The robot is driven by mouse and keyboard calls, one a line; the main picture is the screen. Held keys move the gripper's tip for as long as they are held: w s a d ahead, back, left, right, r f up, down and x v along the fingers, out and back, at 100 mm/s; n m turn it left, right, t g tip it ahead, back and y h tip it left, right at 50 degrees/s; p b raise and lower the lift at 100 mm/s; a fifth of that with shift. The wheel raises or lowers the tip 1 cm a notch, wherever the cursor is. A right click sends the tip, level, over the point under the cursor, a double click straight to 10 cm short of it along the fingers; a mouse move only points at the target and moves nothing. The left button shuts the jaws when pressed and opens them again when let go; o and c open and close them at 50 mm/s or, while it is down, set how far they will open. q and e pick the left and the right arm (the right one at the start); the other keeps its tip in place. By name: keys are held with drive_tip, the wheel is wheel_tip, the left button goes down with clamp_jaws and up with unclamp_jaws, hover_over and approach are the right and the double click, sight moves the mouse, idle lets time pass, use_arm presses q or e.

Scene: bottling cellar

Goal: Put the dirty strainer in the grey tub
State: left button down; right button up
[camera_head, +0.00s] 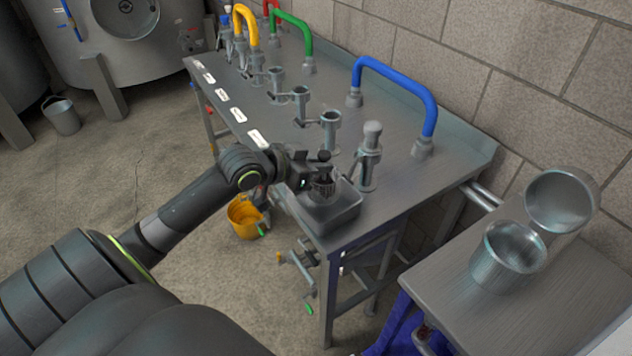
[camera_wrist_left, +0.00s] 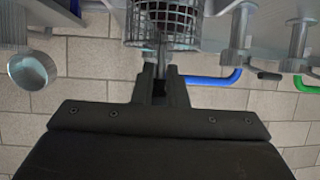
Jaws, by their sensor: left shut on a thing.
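My left gripper (camera_head: 306,172) reaches in from the left over the near end of the steel bench. It is shut on the strainer (camera_head: 323,186), which shows small and dark at the mouth of the grey tub (camera_head: 338,217). I cannot tell whether it touches the tub. In the left wrist view the strainer (camera_wrist_left: 162,22) is a wire basket with dark matter inside, held by its stem between the fingers (camera_wrist_left: 161,88). The tub sits at the bench's near left corner. My right gripper is not in view.
The steel bench (camera_head: 415,185) carries metal fittings (camera_head: 370,150) close behind the tub and a blue pipe arch (camera_head: 400,82). A yellow bucket (camera_head: 244,220) stands below the bench's left side.

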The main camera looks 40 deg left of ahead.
sight(318, 179)
use_arm(q)
drive_tip(key=shift+f, duration=2.3)
drive_tip(key=shift+f+b, duration=0.15)
drive_tip(key=shift+b, duration=0.15)
drive_tip(key=c, duration=1.5)
unclamp_jaws()
drive_tip(key=shift+o, duration=0.2)
drive_tip(key=shift+s+r, duration=0.1)
drive_tip(key=shift+r, duration=0.15)
drive_tip(key=p+v, duration=0.3)
drive_tip(key=v, duration=0.8)
drive_tip(key=shift+s+r, duration=0.15)
drive_tip(key=shift+s, duration=0.2)
